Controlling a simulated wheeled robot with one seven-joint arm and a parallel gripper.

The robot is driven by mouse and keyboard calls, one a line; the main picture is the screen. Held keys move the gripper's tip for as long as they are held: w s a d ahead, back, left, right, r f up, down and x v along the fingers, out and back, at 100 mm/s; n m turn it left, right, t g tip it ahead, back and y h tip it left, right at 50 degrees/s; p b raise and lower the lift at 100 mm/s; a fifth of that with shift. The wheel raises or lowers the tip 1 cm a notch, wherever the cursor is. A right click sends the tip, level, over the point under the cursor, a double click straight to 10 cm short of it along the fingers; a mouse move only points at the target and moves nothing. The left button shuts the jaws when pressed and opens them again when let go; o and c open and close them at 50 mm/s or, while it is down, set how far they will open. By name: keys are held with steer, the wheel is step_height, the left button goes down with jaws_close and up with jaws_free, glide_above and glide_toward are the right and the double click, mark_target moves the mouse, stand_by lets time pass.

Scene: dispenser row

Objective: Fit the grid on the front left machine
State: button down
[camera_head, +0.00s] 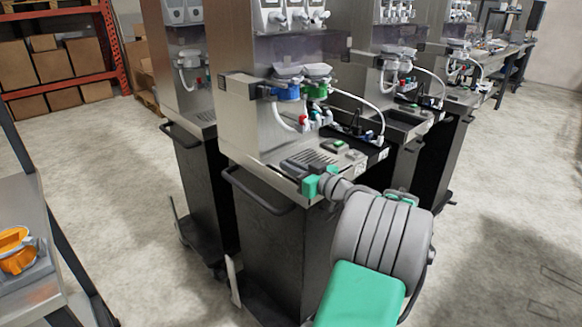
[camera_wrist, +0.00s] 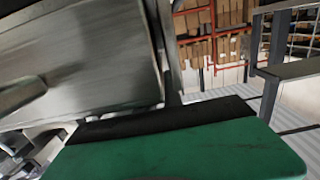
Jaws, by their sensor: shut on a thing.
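The nearest dispensing machine (camera_head: 250,95) stands in the middle of the head view, with a steel body on a dark cabinet. A dark slotted grid (camera_head: 303,166) lies at the front left of its steel ledge, close to level. My gripper (camera_head: 318,184), with green fingers, is at the ledge's front edge, shut on the grid's near side. The fingers and my arm hide part of the contact, so I cannot tell whether the grid is seated. The wrist view shows a green part of my gripper (camera_wrist: 185,155) and a blurred steel panel (camera_wrist: 85,65); no grid is clear there.
A curved handle (camera_head: 262,198) sticks out from the cabinet below the ledge. Small parts and a white hose (camera_head: 360,105) are on the ledge's right. Other machines (camera_head: 390,70) stand close behind. A shelf (camera_head: 25,250) with an orange item is at left, with clear floor between.

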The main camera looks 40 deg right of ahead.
steer(key=shift+f, duration=0.25)
steer(key=c, duration=1.4)
jaws_free()
steer(key=s, duration=0.7)
steer(key=shift+s+d+r+b, duration=0.15)
steer(key=shift+s+r+b, duration=0.05)
steer(key=shift+s+b, duration=0.15)
steer(key=shift+s, duration=0.15)
